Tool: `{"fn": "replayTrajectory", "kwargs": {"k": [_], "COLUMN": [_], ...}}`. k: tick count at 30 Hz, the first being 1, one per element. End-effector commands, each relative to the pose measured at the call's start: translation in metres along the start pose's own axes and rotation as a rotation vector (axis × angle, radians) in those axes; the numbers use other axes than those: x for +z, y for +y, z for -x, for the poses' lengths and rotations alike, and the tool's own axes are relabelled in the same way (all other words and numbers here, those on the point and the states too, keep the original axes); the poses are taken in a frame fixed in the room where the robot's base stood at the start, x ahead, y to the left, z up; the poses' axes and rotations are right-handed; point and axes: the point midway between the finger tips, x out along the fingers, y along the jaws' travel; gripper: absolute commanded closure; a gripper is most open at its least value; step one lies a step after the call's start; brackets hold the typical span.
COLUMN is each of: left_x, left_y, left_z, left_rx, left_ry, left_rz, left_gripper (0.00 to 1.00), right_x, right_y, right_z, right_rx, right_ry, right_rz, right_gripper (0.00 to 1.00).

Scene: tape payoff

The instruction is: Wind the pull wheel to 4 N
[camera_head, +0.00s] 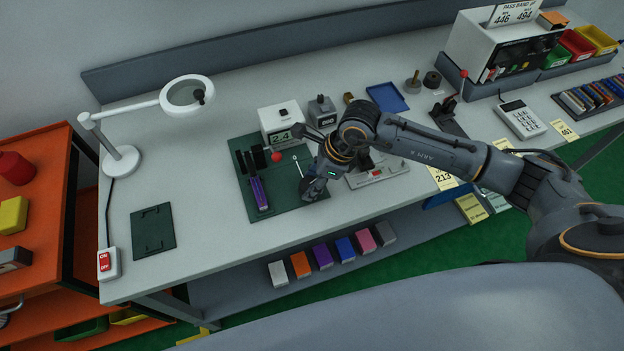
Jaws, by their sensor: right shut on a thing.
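My right gripper (318,181) reaches in from the right, pointing down over the right part of the dark green mat (287,218). It is shut on what appears to be the pull wheel (313,191), a dark round part at the mat's right side. The gripper and arm hide most of the wheel and its handle. A white box with a display (281,136) behind the mat reads 2.4. A purple strip (259,193) lies on the mat's left part, with a red ball knob (276,156) near it. My left gripper is out of view.
A lamp (122,160) and a small green plate (153,230) are at the left of the table. A red switch box (108,263) sits at the front left edge. A blue tray (387,97) lies behind my arm. The tabletop between plate and mat is clear.

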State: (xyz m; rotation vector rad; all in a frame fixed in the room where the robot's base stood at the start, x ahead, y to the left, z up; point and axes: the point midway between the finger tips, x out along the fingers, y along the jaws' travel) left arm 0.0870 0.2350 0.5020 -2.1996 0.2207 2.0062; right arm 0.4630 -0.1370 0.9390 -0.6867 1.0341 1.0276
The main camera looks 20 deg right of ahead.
Motion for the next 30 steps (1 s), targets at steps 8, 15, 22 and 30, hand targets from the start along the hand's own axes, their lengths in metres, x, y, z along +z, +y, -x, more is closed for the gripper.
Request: {"fn": "replayTrajectory", "kwargs": {"k": [8,15,22,30], "left_x": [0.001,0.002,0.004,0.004], "left_y": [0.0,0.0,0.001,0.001], "left_z": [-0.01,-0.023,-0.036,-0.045], "left_rx": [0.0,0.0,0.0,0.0], "left_ry": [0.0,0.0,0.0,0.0], "left_rz": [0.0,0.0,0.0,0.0], "left_gripper": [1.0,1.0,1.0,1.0], "right_x": [-0.001,0.0,0.0,0.001], "right_y": [0.001,0.002,0.003,0.003], "right_z": [-0.002,-0.003,-0.003,-0.001], "right_rx": [-0.049,-0.122,-0.188,-0.242], "right_ry": [-0.002,-0.002,-0.002,-0.002], "right_rz": [-0.117,-0.293,-0.452,-0.58], "right_gripper": [0.86,0.86,0.86,0.86]}}
